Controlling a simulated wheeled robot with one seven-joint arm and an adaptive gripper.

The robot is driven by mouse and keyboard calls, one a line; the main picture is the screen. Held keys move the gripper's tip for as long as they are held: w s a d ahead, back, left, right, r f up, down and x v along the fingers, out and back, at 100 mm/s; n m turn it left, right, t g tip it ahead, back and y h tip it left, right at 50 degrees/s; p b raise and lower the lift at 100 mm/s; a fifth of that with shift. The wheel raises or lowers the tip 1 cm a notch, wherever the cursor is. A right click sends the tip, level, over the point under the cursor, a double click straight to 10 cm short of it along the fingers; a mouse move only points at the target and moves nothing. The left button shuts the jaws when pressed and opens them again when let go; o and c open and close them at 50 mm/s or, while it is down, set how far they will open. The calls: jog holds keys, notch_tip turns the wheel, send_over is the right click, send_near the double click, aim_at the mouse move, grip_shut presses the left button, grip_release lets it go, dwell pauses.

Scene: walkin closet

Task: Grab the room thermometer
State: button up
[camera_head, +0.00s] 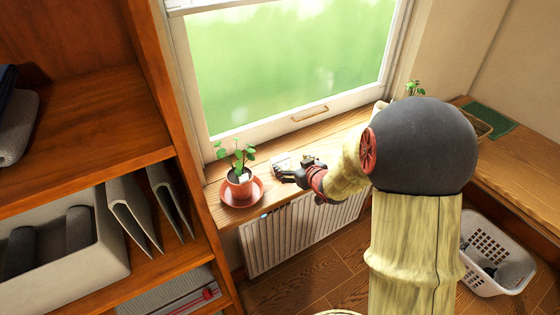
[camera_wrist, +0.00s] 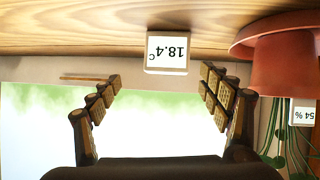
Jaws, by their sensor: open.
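The room thermometer (camera_wrist: 167,52) is a small white block with a display reading 18.4 °C, upside down in the wrist view. It stands on the wooden windowsill (camera_head: 335,137). In the head view a white block (camera_head: 280,160), seemingly the thermometer, shows by my fingertips, partly hidden by them. My gripper (camera_head: 284,174) is open and empty just over the sill. In the wrist view my gripper (camera_wrist: 161,78) has its two fingers spread wide, and the thermometer lies just beyond the tips, roughly centred between them.
A potted plant (camera_head: 239,182) on a terracotta saucer (camera_head: 229,199) stands close left of my gripper. A white meter reading 54 % (camera_wrist: 303,113) shows by the pot. The window (camera_head: 290,65) is behind, a radiator (camera_head: 300,232) below. Shelves (camera_head: 90,120) stand at left.

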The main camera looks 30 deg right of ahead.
aim_at(283, 165)
notch_tip(283, 165, down, 3)
jog(key=shift+w+f+t+y, duration=0.1)
jog(key=shift+f+t+y, duration=0.1)
jog(key=shift+t+y, duration=0.4)
jog(key=shift+w+f, duration=0.15)
jog(key=shift+f, duration=0.05)
jog(key=b+x, duration=0.1)
jog(key=x, duration=0.2)
jog(key=b+x, duration=0.1)
jog(key=x, duration=0.3)
jog(key=shift+w+a+r, duration=0.15)
jog(key=shift+w+a, duration=0.05)
jog(key=shift+r, duration=0.1)
jog(key=c, duration=0.3)
jog(key=c, duration=1)
